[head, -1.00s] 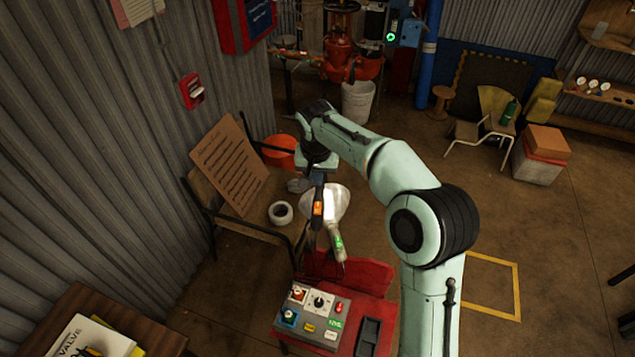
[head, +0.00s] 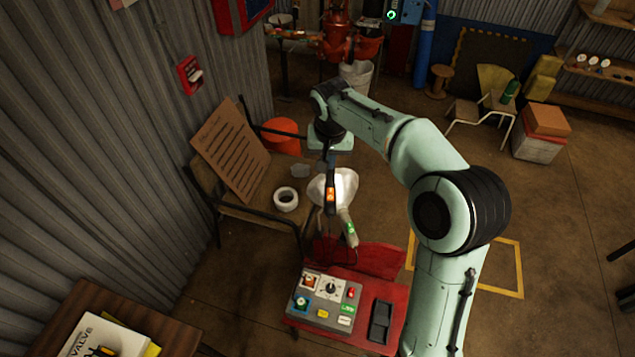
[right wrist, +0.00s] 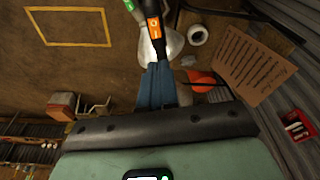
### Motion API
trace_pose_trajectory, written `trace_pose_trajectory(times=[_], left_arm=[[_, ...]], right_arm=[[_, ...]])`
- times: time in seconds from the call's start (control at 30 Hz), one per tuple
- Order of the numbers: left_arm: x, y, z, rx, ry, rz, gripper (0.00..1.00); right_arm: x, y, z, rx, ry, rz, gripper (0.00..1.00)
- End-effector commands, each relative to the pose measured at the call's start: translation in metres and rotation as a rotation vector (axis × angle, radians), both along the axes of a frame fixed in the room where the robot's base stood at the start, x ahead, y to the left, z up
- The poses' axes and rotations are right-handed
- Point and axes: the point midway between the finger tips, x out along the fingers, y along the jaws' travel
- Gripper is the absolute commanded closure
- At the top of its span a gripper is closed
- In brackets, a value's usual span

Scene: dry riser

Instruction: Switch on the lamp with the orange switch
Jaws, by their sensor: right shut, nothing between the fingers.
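The orange switch (head: 331,193) is a black in-line rocker that hangs upright in front of a white lamp shade (head: 346,188). I see no clear glow from the shade. A green switch (head: 351,238) hangs lower and to the right. My right gripper (head: 332,175) is shut and empty, its fingertips just above the orange switch in the head view. In the right wrist view the blue fingertips (right wrist: 157,66) end close to the orange switch (right wrist: 154,28); I cannot tell whether they touch. The white shade (right wrist: 174,45) is behind them. My left gripper is not in view.
A grey control box (head: 325,300) with several buttons sits on a red chair (head: 375,262) below the switches. A wooden table (head: 150,310) is at lower left.

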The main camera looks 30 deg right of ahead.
Motion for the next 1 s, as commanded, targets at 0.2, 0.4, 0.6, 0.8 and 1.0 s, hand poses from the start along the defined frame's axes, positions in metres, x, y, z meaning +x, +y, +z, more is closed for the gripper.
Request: trace_pose_trajectory(times=[0.2,0.4,0.6,0.8,1.0], left_arm=[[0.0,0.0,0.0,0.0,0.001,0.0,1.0],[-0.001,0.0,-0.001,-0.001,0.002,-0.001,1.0],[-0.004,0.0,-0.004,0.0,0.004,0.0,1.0],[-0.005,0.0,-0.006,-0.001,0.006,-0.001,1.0],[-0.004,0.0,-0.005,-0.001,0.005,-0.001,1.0]], right_arm=[[0.0,0.0,0.0,0.0,0.0,0.0,1.0],[0.001,-0.001,-0.008,0.0,0.001,0.0,1.0],[0.005,-0.005,-0.042,0.0,0.006,-0.001,1.0],[0.012,-0.01,-0.085,0.0,0.006,0.0,1.0],[0.018,-0.014,-0.118,0.0,0.004,0.0,1.0]])
